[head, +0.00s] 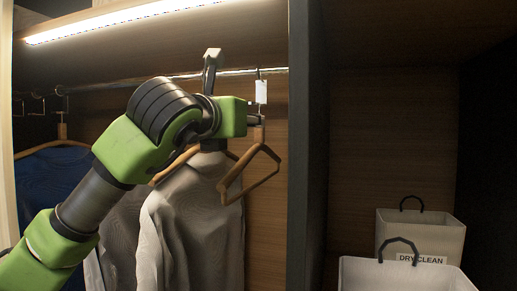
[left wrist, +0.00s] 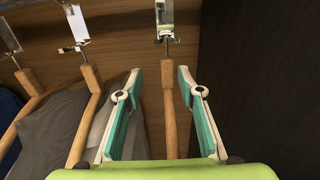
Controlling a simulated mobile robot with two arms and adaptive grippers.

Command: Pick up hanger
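An empty wooden hanger (head: 250,178) hangs from the rail at its right end, next to the dark partition. My left gripper (head: 256,119) is at the upper part of this hanger, just below its hook. In the left wrist view my left gripper (left wrist: 159,78) is open, with its two fingers spread on either side of the wooden hanger (left wrist: 169,110). The hanger is nearer the right finger, with a gap on the left, so it is not gripped. My arm hides part of the rail and hooks in the head view. My right gripper is not in view.
A grey shirt (head: 200,215) hangs on a wooden hanger just left, with a blue garment (head: 45,185) farther left. The dark partition (head: 308,150) stands close on the right. Two white bins (head: 405,275) stand beyond it. The metal rail (head: 135,80) runs above.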

